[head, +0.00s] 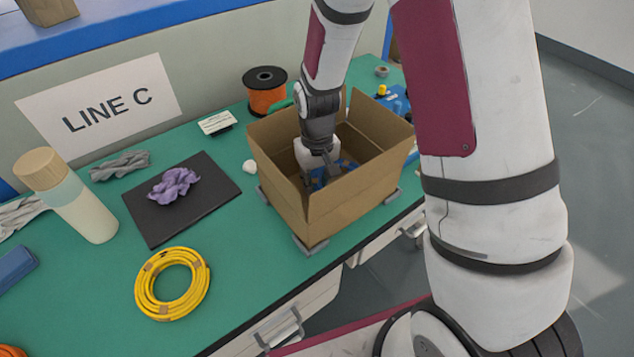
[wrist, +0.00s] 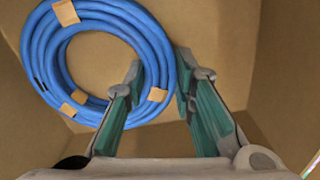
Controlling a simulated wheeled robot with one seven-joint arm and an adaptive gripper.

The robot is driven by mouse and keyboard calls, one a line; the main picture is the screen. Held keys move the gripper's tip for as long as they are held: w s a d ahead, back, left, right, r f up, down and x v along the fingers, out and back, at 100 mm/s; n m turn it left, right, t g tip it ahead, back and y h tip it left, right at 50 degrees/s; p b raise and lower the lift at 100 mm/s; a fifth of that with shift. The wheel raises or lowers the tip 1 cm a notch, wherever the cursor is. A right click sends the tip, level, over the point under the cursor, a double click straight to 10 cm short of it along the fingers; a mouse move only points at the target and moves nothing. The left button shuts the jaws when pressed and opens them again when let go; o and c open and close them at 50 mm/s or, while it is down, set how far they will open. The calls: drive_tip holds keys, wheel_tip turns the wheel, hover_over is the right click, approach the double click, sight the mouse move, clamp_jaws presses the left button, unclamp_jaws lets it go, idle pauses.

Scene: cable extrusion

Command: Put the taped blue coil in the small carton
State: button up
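The small carton (head: 290,211) is a brown open box with raised flaps, standing on the green bench. My gripper (head: 325,177) reaches down inside it. The taped blue coil (head: 348,163) shows partly inside the carton, behind my gripper and the near wall. In the wrist view, the coil (wrist: 40,45) is a blue ring with tan tape bands, within the carton walls (wrist: 215,40). My gripper's fingers (wrist: 160,68) straddle the coil's right side, one inside the ring and one outside, and look closed against it. Whether the coil rests on the carton floor is unclear.
Grey corner brackets (head: 310,246) surround the carton's base. An orange cable spool (head: 266,98) stands behind it.

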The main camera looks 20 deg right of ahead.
drive_tip(key=o, duration=0.4)
wheel_tip(320, 180, up, 12)
drive_tip(key=r+p, duration=0.1)
drive_tip(key=s+d+r+t, duration=0.1)
drive_tip(key=s+d+r, duration=0.1)
drive_tip(key=s+r, duration=0.95)
drive_tip(key=shift+m+t, duration=0.6)
drive_tip(key=shift+t, duration=0.3)
drive_tip(key=s+r, duration=0.1)
drive_tip(key=s, duration=0.3)
drive_tip(key=s+r, duration=0.1)
drive_tip(key=s, duration=0.4)
drive_tip(key=s+d+r, duration=0.1)
drive_tip(key=s+r, duration=0.1)
drive_tip(key=s, duration=0.3)
